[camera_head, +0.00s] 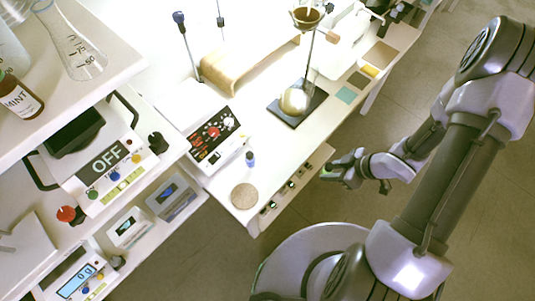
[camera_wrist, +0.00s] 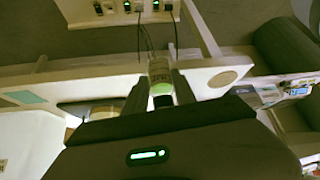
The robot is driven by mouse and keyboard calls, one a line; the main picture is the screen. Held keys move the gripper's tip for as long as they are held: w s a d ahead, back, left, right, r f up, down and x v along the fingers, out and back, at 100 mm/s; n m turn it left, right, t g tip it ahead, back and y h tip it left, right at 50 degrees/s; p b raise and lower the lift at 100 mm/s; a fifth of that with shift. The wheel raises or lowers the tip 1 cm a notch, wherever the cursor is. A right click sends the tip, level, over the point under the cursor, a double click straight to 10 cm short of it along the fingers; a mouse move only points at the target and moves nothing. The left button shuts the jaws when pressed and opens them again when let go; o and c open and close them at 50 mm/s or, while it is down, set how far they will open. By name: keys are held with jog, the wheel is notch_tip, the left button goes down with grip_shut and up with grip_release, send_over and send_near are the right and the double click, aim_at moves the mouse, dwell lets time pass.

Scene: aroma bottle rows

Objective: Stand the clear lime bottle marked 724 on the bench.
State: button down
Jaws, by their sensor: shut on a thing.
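My gripper (camera_head: 343,168) is out past the front edge of the white bench (camera_head: 278,143), over the floor side. In the wrist view my gripper (camera_wrist: 161,90) is shut on a small clear bottle (camera_wrist: 160,72) with a pale label and green at its near end. The label's print is too small to read surely, and no 724 can be made out. In the head view the fingers mostly hide the bottle.
A round flask (camera_head: 295,101) sits on a dark stand base. Bare bench lies between the vial and flask.

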jog(key=w+a+b, duration=0.1)
jog(key=w+a, duration=0.1)
jog(key=a, duration=0.2)
jog(key=w+a+f+b, duration=0.1)
jog(key=w+a+b, duration=0.1)
jog(key=a, duration=0.3)
jog(key=w+a+b, duration=0.1)
jog(key=a, duration=0.3)
jog(key=shift+w+a+f, duration=0.2)
jog(key=shift+w+f, duration=0.1)
jog(key=shift+w, duration=0.1)
jog(key=f+b, duration=0.3)
jog(key=f, duration=0.1)
jog(key=shift+w+a, duration=0.15)
jog(key=shift+a, duration=0.2)
jog(key=shift+r, duration=0.3)
jog(key=shift+f, duration=0.25)
jog(key=c, duration=1)
grip_release()
jog(key=shift+r, duration=0.1)
jog(key=shift+r, duration=0.1)
